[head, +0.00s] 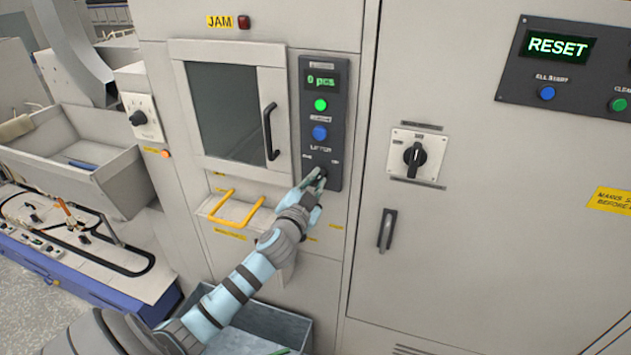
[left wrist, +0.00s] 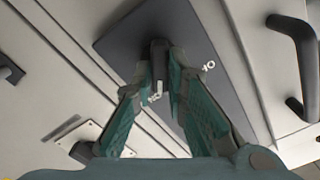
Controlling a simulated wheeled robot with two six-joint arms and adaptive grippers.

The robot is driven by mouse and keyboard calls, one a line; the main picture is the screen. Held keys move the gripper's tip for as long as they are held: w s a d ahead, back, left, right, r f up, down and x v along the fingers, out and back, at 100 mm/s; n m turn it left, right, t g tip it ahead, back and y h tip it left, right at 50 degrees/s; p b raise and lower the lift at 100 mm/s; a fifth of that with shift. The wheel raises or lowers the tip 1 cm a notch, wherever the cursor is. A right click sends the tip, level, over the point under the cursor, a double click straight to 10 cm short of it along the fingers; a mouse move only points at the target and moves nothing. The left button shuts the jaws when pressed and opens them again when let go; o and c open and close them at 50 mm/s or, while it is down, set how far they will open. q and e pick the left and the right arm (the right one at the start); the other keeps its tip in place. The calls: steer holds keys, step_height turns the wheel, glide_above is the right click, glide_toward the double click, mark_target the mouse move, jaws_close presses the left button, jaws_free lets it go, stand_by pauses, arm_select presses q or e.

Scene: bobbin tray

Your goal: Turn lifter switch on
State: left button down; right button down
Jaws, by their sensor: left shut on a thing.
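The lifter switch is a small dark knob (left wrist: 159,55) at the bottom of a dark grey control panel (head: 310,145). Its label in the head view reads like LIFTER. My left gripper (head: 316,182) reaches up to the panel and is shut on the knob. In the left wrist view my left gripper (left wrist: 160,85) has its two green-padded fingers on either side of the knob. In the head view the fingers largely cover the knob, so I cannot tell its exact turn. My right gripper is not in view.
Left of the panel is a windowed door with a black handle (head: 270,132). Below are a yellow handle (head: 237,210) and a grey bin (head: 262,325). Another rotary switch (head: 415,155) and a door handle (head: 387,229) are on the right cabinet. A RESET panel (head: 570,70) is farther right.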

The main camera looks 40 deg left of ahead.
arm_select(q)
steer(key=shift+f+m, duration=0.1)
steer(key=shift+m, duration=0.5)
steer(key=c, duration=1.6)
jaws_free()
steer(key=v, duration=1.2)
